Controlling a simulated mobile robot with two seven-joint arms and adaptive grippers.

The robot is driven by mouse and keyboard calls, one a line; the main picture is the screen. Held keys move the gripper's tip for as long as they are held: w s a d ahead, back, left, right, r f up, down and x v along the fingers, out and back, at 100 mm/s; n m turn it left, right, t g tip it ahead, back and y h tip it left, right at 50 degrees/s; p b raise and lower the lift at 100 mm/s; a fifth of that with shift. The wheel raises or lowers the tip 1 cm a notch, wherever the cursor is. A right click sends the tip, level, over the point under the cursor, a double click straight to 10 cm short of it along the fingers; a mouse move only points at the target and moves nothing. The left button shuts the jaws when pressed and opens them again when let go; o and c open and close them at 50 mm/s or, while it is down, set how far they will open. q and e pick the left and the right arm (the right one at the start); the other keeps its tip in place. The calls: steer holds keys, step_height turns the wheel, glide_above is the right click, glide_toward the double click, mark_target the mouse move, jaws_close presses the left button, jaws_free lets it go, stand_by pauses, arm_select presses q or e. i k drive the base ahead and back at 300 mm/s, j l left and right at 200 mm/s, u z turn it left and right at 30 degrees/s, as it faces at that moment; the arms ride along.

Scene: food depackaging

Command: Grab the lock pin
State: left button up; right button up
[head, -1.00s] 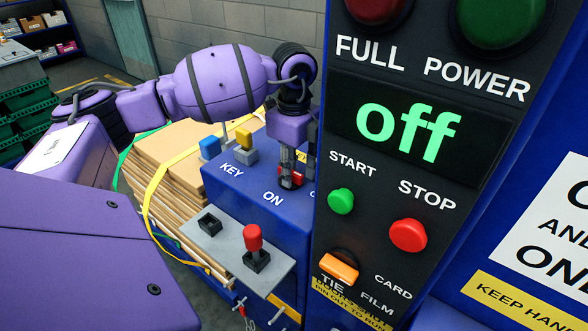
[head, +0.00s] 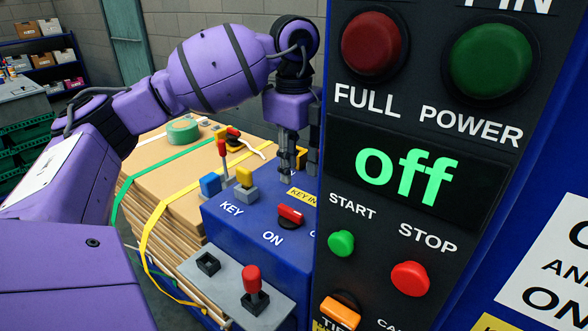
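No part is labelled as the lock pin in this view. A red-capped pin (head: 252,283) stands upright in a black base on a grey plate (head: 222,290), beside an empty black square socket (head: 208,263). My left gripper (head: 301,168) points down over the blue box (head: 255,229), behind and above the red ON switch (head: 290,215). Its fingers look apart, with nothing visible between them; the panel edge partly hides it. My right gripper is out of view.
The dark control panel (head: 420,130) with the green "off" display fills the right. Behind are strapped cardboard (head: 165,190) and a green tape roll (head: 183,130).

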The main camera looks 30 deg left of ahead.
mark_target(251, 276)
steer(key=k, duration=1)
